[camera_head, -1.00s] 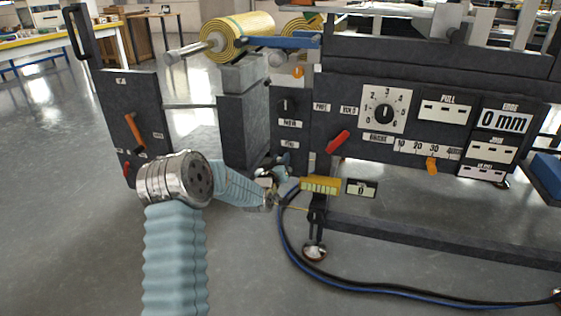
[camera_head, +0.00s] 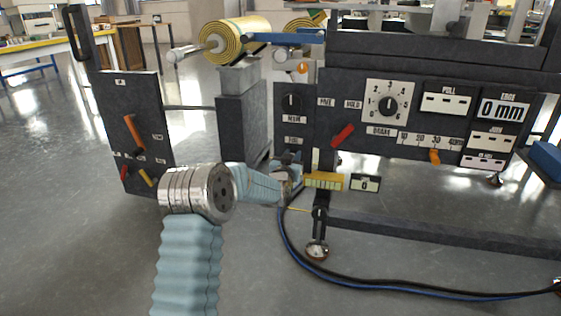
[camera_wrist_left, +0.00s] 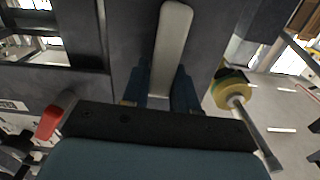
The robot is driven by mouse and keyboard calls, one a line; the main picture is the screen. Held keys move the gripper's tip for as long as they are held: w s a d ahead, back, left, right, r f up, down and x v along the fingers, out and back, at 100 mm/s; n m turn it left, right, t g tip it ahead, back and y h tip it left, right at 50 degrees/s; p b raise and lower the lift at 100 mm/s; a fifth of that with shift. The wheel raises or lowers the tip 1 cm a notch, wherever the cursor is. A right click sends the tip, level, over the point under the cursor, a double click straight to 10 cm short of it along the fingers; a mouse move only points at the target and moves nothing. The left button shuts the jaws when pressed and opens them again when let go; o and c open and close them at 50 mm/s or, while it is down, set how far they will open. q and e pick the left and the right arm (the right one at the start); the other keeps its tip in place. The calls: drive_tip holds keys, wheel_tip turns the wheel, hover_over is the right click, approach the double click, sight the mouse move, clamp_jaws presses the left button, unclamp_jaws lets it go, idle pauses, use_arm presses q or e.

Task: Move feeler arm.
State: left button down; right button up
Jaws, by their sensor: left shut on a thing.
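In the head view my left arm reaches to the front of the dark machine. My left gripper (camera_head: 289,166) is small there, in front of the lower panel, just left of a yellow block (camera_head: 323,181). In the left wrist view the blue fingers of the gripper (camera_wrist_left: 161,88) are closed on a pale grey bar with a rounded end (camera_wrist_left: 172,40). The bar looks like the feeler arm, but no label shows this. In the head view the held part is too small to make out. My right gripper is in neither view.
A red lever (camera_head: 342,136), a dial (camera_head: 388,101) and an orange pointer (camera_head: 434,156) are on the front panel. A yellow roll (camera_head: 238,38) sits above the grey column (camera_head: 243,125). A left side panel (camera_head: 130,100) stands beside my arm. Cables lie on the floor below.

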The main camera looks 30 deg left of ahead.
use_arm(q)
drive_tip(key=shift+d+f+m, duration=0.15)
drive_tip(key=shift+d+m, duration=0.1)
drive_tip(key=shift+m, duration=0.05)
drive_tip(key=shift+w+d+m+b, duration=0.15)
drive_tip(key=shift+d+m+b, duration=0.2)
drive_tip(key=shift+m, duration=0.45)
drive_tip(key=c, duration=1)
unclamp_jaws()
drive_tip(key=shift+o, duration=0.2)
drive_tip(key=v, duration=1.4)
drive_tip(key=shift+p, duration=0.3)
drive_tip(key=shift+w, duration=0.15)
